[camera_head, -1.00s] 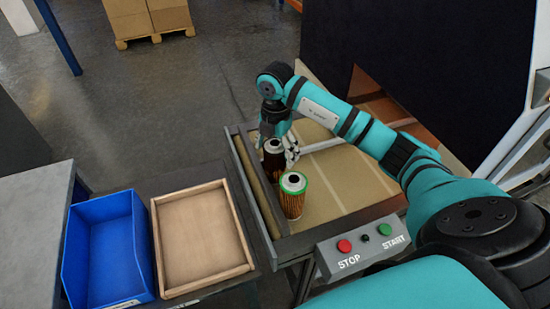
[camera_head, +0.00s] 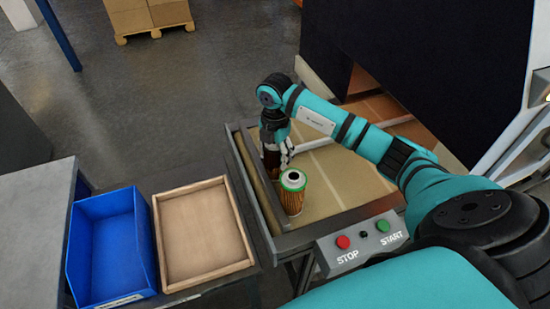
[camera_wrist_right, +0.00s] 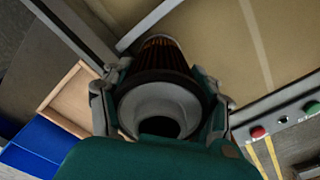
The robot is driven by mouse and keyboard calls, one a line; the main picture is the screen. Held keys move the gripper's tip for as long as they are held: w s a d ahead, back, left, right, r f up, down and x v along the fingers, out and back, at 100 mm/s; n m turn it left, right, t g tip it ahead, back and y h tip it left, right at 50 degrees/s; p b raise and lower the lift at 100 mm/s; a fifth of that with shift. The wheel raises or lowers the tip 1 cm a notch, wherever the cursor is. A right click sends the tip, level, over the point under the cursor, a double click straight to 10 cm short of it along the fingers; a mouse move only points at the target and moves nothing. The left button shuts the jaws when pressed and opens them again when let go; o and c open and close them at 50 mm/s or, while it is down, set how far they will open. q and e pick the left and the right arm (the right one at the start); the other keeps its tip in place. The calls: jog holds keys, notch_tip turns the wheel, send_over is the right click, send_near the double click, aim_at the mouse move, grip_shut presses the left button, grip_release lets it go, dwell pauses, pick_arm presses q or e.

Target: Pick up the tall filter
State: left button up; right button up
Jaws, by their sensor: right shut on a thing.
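A dark filter (camera_head: 271,164) with brown pleats stands upright on the conveyor end, by its left rail. My right gripper (camera_head: 278,148) is over its top and shut on it, hiding its cap in the head view. The right wrist view shows the filter (camera_wrist_right: 160,55) between both fingers, its pale grey ring-shaped cap with a dark hole facing the camera. A second filter (camera_head: 291,198), with orange-brown pleats and a green-rimmed top, stands upright just in front of it, apart from the fingers. My left gripper is not in view.
The tan conveyor belt (camera_head: 335,180) is clear to the right of the filters. A control box (camera_head: 362,241) with STOP and START buttons sits at its front. A shallow wooden tray (camera_head: 250,237) and a blue bin (camera_head: 69,247), both empty, stand to the left.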

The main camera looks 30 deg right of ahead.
jog(key=shift+d+r, duration=0.1)
jog(key=shift+d, duration=0.05)
jog(key=shift+d+r, duration=0.15)
jog(key=shift+d, duration=0.05)
jog(key=s+d+r+b, duration=0.3)
jog(key=d+r+b, duration=0.2)
jog(key=d, duration=0.8)
notch_tip(320, 180, up, 2)
jog(key=shift+r, duration=0.25)
jog(key=shift+s, duration=0.15)
dwell(0.4)
